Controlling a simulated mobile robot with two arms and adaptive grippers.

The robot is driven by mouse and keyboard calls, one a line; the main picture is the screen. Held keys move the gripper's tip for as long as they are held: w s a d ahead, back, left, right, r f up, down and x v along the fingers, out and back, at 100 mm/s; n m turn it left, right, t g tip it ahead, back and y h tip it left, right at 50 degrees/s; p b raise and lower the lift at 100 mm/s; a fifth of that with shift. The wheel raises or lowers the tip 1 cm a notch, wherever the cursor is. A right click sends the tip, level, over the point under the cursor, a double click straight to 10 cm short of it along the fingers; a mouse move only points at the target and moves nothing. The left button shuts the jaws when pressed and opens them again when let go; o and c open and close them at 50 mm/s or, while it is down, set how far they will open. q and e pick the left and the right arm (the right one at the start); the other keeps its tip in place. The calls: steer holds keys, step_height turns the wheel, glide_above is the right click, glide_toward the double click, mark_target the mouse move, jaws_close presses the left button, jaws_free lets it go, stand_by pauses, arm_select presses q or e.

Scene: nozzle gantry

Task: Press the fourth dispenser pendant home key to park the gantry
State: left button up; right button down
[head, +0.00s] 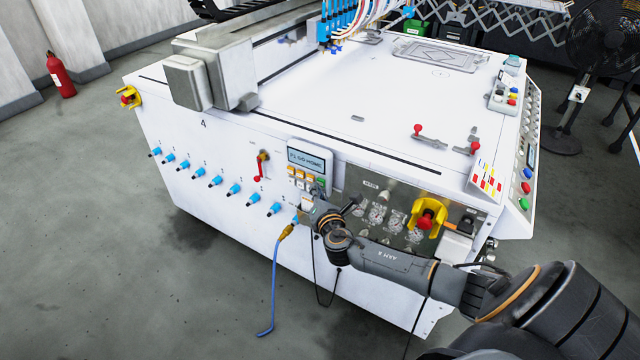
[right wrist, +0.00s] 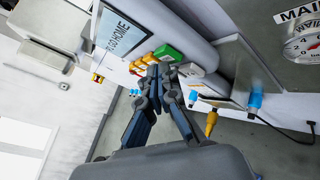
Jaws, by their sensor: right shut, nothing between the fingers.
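The pendant (head: 309,159) hangs on the front face of the white gantry machine. Its display (head: 306,160) reads what looks like "GO HOME" after a short code. Below it are orange and yellow keys (head: 300,178) and a green key (head: 321,182). In the right wrist view the display (right wrist: 122,30), yellow-orange keys (right wrist: 145,62) and green key (right wrist: 168,53) lie just beyond my right gripper (right wrist: 160,74). Its fingers are shut and empty, tips close to the keys; contact cannot be told. Which key is home is not readable. My left gripper is out of view.
A yellow-and-red emergency stop (head: 427,220) and gauges (head: 376,215) are right of the pendant. A row of blue fittings (head: 215,181) and a red-handled valve (head: 261,165) are left. A blue hose (head: 272,290) hangs below.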

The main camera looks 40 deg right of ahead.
steer(key=shift+w+d, duration=0.2)
steer(key=shift+d, duration=0.3)
stand_by(0.6)
steer(key=shift+r, duration=0.1)
steer(key=shift+s+a, duration=0.2)
steer(key=shift+a, duration=0.25)
steer(key=shift+s+a, duration=0.2)
steer(key=shift+a, duration=0.35)
steer(key=a, duration=0.1)
steer(key=s+a+p, duration=0.1)
steer(key=a, duration=0.1)
steer(key=s+a, duration=0.1)
steer(key=shift+a+p, duration=0.25)
steer(key=shift+p, duration=0.1)
